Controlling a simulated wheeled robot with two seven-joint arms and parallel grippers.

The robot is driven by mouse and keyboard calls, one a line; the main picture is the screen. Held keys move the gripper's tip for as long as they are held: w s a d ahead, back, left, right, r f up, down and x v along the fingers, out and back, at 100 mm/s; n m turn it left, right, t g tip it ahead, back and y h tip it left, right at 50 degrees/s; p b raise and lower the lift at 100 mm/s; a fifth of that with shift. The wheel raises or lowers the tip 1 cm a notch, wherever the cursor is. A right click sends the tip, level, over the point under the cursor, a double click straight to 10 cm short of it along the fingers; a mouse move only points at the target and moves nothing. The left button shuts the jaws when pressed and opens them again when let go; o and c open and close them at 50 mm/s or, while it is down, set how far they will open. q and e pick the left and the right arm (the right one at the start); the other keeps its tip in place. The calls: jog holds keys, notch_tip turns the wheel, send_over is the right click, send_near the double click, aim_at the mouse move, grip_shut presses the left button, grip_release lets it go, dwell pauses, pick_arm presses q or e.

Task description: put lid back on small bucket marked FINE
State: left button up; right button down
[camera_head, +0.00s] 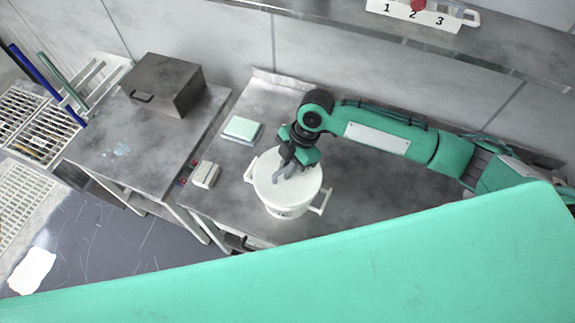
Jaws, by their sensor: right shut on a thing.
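The small white bucket (290,211) stands upright on the metal bench, with a handle sticking out on each side. A dark marking shows low on its front, too small to read. A round white lid (304,186) covers its top. I cannot tell whether the lid is fully seated or slightly above the rim. My right gripper (284,172) reaches in from the right, points down over the lid and is shut on it; its fingertips hide the part held. My left gripper is not in view.
A pale green and white block (242,129) and a small beige block (205,174) lie left of the bucket. A grey metal box (162,84) stands on the left bench. A shelf (340,14) runs along the back wall. The bench right of the bucket is clear.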

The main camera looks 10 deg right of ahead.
jog(key=shift+p, duration=0.3)
dwell(0.6)
jog(key=c, duration=0.9)
grip_release()
jog(key=shift+r+p, duration=3.3)
jog(key=shift+r, duration=0.2)
grip_shut()
